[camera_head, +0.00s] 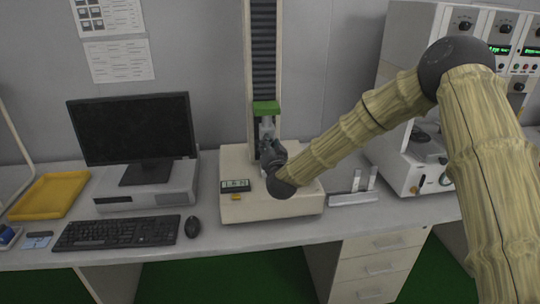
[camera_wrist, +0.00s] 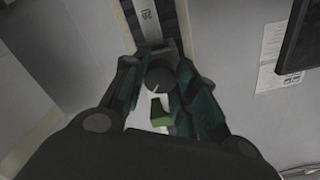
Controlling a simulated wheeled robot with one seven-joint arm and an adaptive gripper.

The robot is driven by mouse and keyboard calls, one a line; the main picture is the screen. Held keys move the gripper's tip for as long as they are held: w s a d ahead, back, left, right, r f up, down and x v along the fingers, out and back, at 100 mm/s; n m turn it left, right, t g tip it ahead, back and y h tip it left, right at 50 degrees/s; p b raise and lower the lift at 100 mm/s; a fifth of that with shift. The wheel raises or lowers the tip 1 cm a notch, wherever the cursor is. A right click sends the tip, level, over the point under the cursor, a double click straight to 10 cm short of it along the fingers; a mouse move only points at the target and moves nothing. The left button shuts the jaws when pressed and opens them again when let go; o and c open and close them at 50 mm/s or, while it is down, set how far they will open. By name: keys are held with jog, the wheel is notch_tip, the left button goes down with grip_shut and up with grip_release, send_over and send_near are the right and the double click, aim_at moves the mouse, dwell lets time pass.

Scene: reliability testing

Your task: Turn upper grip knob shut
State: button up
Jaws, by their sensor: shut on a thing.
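The testing machine (camera_head: 232,165) stands on the bench with an upright column and a green crosshead (camera_head: 266,107). A metal upper grip (camera_head: 267,127) hangs below the crosshead. In the wrist view, a dark round knob (camera_wrist: 161,80) with a pale line on its face sits between the dark green fingers of my gripper (camera_wrist: 160,66). The fingers are shut on the knob from both sides. In the head view, my gripper (camera_head: 269,148) is at the upper grip, in front of the column. The knob cannot be made out there, as my gripper and wrist cover it.
A monitor (camera_head: 133,129), keyboard (camera_head: 117,232) and mouse (camera_head: 192,227) are to the left, with a yellow tray (camera_head: 48,195) beyond. A metal fixture (camera_head: 353,192) lies right of the machine. A tall instrument cabinet (camera_head: 405,45) stands at the right.

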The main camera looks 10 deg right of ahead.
jog(key=m+b, duration=0.4)
jog(key=b, duration=0.1)
jog(key=shift+f+m, duration=0.35)
jog(key=shift+m, duration=0.05)
jog(key=m+b, duration=0.3)
jog(key=b, duration=0.1)
jog(key=shift+m, duration=0.3)
jog(key=shift+c, duration=0.2)
jog(key=shift+r+m+b, duration=0.2)
jog(key=shift+m+b, duration=3.1)
jog(key=shift+m, duration=0.2)
jog(key=shift+r, duration=0.1)
jog(key=o, duration=1.1)
jog(key=shift+c, duration=0.2)
jog(key=s, duration=1.2)
jog(key=shift+d, duration=0.25)
